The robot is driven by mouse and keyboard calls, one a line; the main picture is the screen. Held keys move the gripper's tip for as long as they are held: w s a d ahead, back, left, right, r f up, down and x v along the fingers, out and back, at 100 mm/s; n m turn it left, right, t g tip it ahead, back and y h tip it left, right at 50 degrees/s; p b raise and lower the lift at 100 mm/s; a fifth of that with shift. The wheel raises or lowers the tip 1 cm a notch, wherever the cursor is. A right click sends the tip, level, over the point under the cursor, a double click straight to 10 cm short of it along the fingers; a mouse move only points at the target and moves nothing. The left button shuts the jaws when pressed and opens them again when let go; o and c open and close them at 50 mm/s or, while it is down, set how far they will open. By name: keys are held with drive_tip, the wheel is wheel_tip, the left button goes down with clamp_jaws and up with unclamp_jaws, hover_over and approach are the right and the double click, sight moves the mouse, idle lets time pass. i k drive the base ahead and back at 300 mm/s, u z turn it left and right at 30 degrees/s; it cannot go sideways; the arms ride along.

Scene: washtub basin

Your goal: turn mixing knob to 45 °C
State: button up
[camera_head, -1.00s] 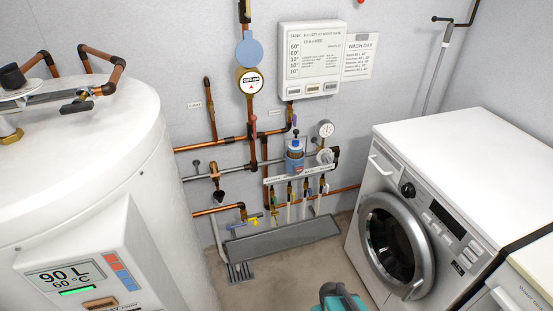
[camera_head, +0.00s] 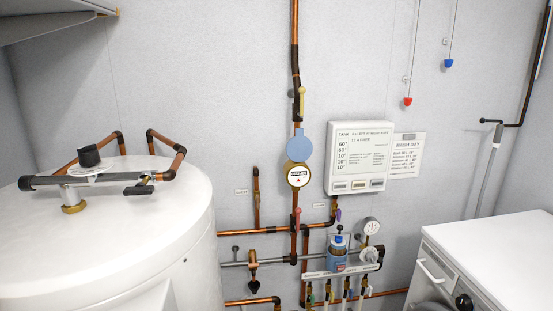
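On the back wall, a blue valve body with a dark blue top (camera_head: 338,247) stands on the pipework above a white manifold rail. A black knob (camera_head: 88,156) stands on top of the white tank at left. I cannot tell for sure which of these is the mixing knob, and no temperature scale is readable on them. My gripper is not in the current view.
The white tank (camera_head: 110,235) fills the lower left, and a white washing machine (camera_head: 495,255) stands at the lower right. A wall panel (camera_head: 360,155) with printed text hangs above the pipes. Copper pipes and a round meter (camera_head: 298,176) run up the middle wall.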

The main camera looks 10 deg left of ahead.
sight(89, 156)
drive_tip(key=z, duration=1.4)
drive_tip(key=k, duration=0.1)
drive_tip(key=u, duration=3.25)
drive_tip(key=k, duration=0.6)
drive_tip(key=z, duration=0.1)
drive_tip(key=i, duration=0.6)
drive_tip(key=u, duration=0.05)
